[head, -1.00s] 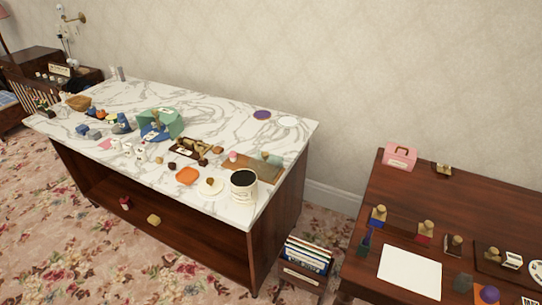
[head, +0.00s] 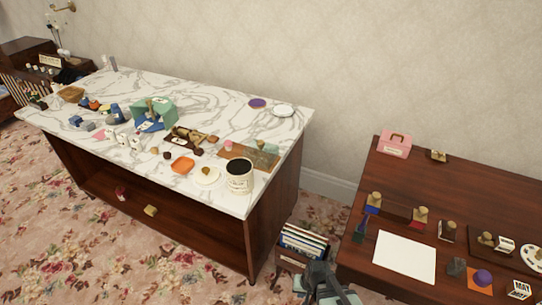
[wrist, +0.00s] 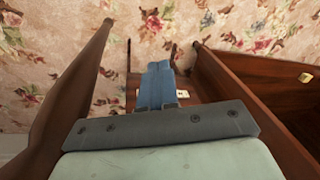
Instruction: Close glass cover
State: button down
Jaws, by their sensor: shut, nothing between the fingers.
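I cannot clearly make out a glass cover in either view. A flat brown board (head: 240,153) lies near the right end of the marble-topped counter (head: 190,95), with small pale and greenish items on it that are too small to tell. My gripper (wrist: 158,88) is shut and empty in the wrist view, its blue fingers together and pointing down past dark wood toward the floor. In the head view my arm shows at the bottom edge, between the counter and the dark table, well apart from the board.
A crate of books or records (head: 303,245) stands on the floor between the counter and the dark table (head: 470,190). A white mug-like container (head: 239,176) and an orange dish (head: 182,165) stand near the counter's front edge. A pink case (head: 395,145) sits on the table.

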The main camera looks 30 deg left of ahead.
jog(key=w+a+r+t+y, duration=0.1)
jog(key=w+a+r, duration=0.5)
jog(key=w+r, duration=0.4)
jog(key=w+a+r+t+y, duration=0.1)
jog(key=w+a+r+y, duration=0.1)
jog(key=w+a+r, duration=0.7)
jog(key=w+a+r+t+y, duration=0.1)
jog(key=w+r, duration=0.3)
jog(key=r, duration=1)
jog(key=w+r+y, duration=0.1)
jog(key=w+r, duration=0.3)
jog(key=r, duration=1.1)
send_near(264, 147)
jog(key=w+f, duration=0.1)
jog(key=w+d+f, duration=0.1)
jog(key=f, duration=0.1)
jog(key=shift+w+d+f, duration=0.2)
jog(key=shift+f, duration=0.1)
jog(key=shift+s+a+r, duration=0.1)
jog(key=shift+s+a, duration=0.1)
jog(key=shift+a, duration=0.35)
jog(key=shift+s+a+r, duration=0.1)
jog(key=shift+s+a, duration=0.1)
jog(key=shift+a, duration=0.35)
jog(key=shift+s+a, duration=0.25)
jog(key=shift+a, duration=0.5)
jog(key=shift+a, duration=0.1)
